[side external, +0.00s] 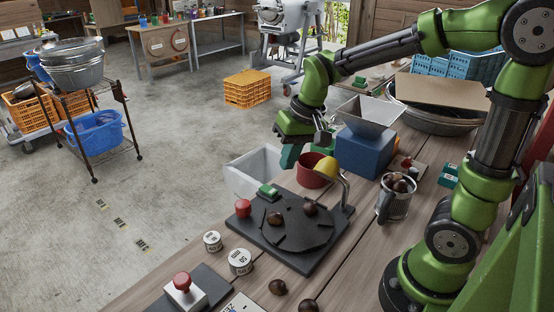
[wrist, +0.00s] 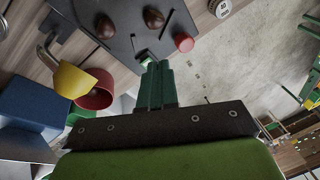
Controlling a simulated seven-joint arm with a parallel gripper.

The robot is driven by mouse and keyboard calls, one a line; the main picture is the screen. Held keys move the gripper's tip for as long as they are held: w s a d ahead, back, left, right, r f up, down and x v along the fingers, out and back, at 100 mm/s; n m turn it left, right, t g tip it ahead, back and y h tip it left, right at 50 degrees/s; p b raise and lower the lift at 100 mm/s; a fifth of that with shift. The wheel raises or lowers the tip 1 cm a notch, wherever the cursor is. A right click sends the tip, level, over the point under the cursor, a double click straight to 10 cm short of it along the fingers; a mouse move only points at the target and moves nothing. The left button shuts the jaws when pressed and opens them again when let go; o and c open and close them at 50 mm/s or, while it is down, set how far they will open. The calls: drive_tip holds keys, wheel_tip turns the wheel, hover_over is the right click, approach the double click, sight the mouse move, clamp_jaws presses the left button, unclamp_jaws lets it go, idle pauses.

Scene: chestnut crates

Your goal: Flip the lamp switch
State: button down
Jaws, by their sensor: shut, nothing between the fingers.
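A dark board (side external: 305,262) with a round plate lies on the bench. A yellow lamp shade (side external: 327,167) hangs from a bent metal arm (side external: 347,190) at its right side; the shade also shows in the wrist view (wrist: 72,82). A green switch on a pale base (side external: 267,190) sits at the board's far left corner; I cannot tell for certain that it is the lamp's. In the wrist view the switch (wrist: 146,59) is partly hidden behind my fingertips. My gripper (side external: 290,156) is shut and empty, pointing down, above and beyond the switch and apart from it.
A red knob (side external: 243,207) stands near the switch. A red bowl (side external: 312,172) is close behind the lamp shade. A white bin (side external: 255,172) and a blue box (side external: 366,150) flank the gripper. Brown chestnuts (side external: 275,219) lie on the board. A metal mug (side external: 394,203) stands right.

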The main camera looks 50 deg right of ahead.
drive_tip(key=s+a+r+t, duration=0.1)
drive_tip(key=s+r+t, duration=0.1)
drive_tip(key=s, duration=0.3)
drive_tip(key=s+a+r+n+t, duration=0.1)
drive_tip(key=s+a+r+t, duration=0.1)
drive_tip(key=s+r, duration=0.2)
drive_tip(key=shift+s+y, duration=0.3)
drive_tip(key=shift+s, duration=0.5)
drive_tip(key=shift+d+f, duration=0.1)
drive_tip(key=w+d+f+n+g+h, duration=0.1)
drive_tip(key=w+d+f+n+g, duration=0.2)
drive_tip(key=w+n, duration=0.6)
drive_tip(key=w+d+f+n+g+h, duration=0.1)
drive_tip(key=w+d+f+n+g, duration=0.2)
drive_tip(key=w+n, duration=0.7)
drive_tip(key=shift+w+d+n+g, duration=0.2)
drive_tip(key=shift+d+n+g, duration=0.5)
drive_tip(key=shift+n, duration=0.8)
